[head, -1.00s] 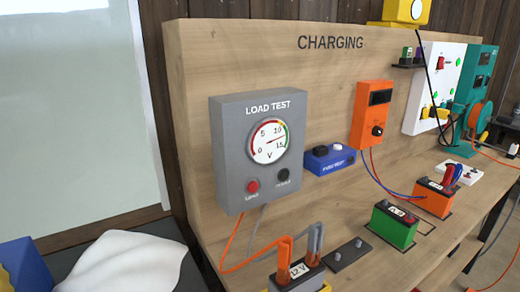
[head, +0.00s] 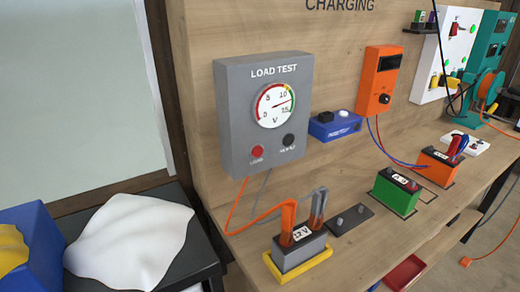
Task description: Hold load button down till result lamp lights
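The grey load test box (head: 234,120) is fixed to the wooden back panel. Its red load button (head: 257,151) sits at the lower left of its face. The dark round result lamp (head: 289,140) sits to the right of the button and looks unlit. The round dial (head: 275,104) shows its needle pointing right, between 10 and 15. Orange and grey leads run down to clamps on the 12 V battery (head: 298,256), which stands in a yellow tray (head: 322,266). Neither of my grippers is in view.
A black stand (head: 190,262) with a white cloth (head: 130,240) and a blue bin (head: 28,255) are at the lower left. An orange charger (head: 379,80), blue tester (head: 334,126), and green battery (head: 396,191) are to the right. A red tray (head: 405,272) is below.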

